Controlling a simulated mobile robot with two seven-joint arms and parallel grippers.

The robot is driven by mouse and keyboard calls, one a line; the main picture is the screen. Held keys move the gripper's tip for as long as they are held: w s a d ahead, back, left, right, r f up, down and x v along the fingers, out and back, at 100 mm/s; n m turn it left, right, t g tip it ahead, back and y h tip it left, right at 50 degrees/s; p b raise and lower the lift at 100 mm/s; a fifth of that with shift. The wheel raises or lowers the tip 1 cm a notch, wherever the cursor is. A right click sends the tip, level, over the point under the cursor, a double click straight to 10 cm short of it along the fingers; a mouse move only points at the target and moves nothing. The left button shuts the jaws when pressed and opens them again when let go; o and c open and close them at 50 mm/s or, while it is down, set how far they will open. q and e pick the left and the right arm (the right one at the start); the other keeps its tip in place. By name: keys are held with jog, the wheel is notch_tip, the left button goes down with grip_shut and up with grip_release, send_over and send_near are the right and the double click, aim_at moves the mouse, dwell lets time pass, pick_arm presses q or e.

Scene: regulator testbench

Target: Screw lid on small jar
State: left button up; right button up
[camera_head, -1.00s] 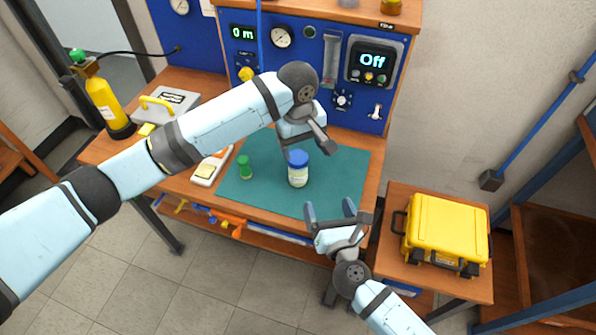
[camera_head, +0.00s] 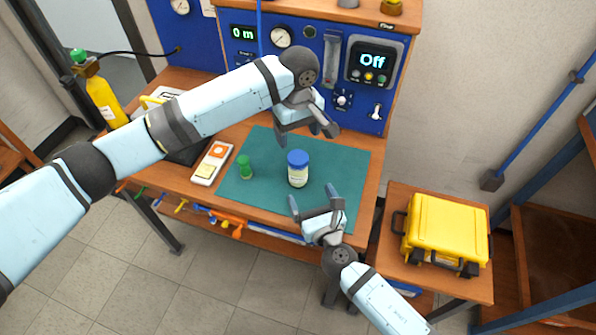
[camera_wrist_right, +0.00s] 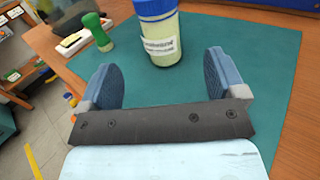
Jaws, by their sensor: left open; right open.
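A small jar (camera_head: 298,176) with pale contents and a label stands upright on the green mat (camera_head: 336,165). A blue lid (camera_head: 298,158) sits on top of it; I cannot tell how tight it is. The jar also shows in the right wrist view (camera_wrist_right: 164,48), beyond the fingertips. My left gripper (camera_head: 308,137) is open and empty, above and behind the jar. My right gripper (camera_head: 314,193) is open and empty, in front of the jar and a little to its right, with its fingers pointing toward it. Neither gripper touches the jar.
A small green-capped bottle (camera_head: 244,167) stands left of the jar. A white device with a yellow patch (camera_head: 212,164) lies left of the mat. A blue instrument panel (camera_head: 300,60) rises behind. A yellow case (camera_head: 447,233) rests on a side table at right. The mat's right part is clear.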

aim_at(302, 176)
jog(key=x, duration=0.9)
jog(key=shift+w+a, duration=0.15)
jog(key=shift+w, duration=0.25)
grip_shut()
pick_arm(q)
jog(key=shift+f, duration=4.05)
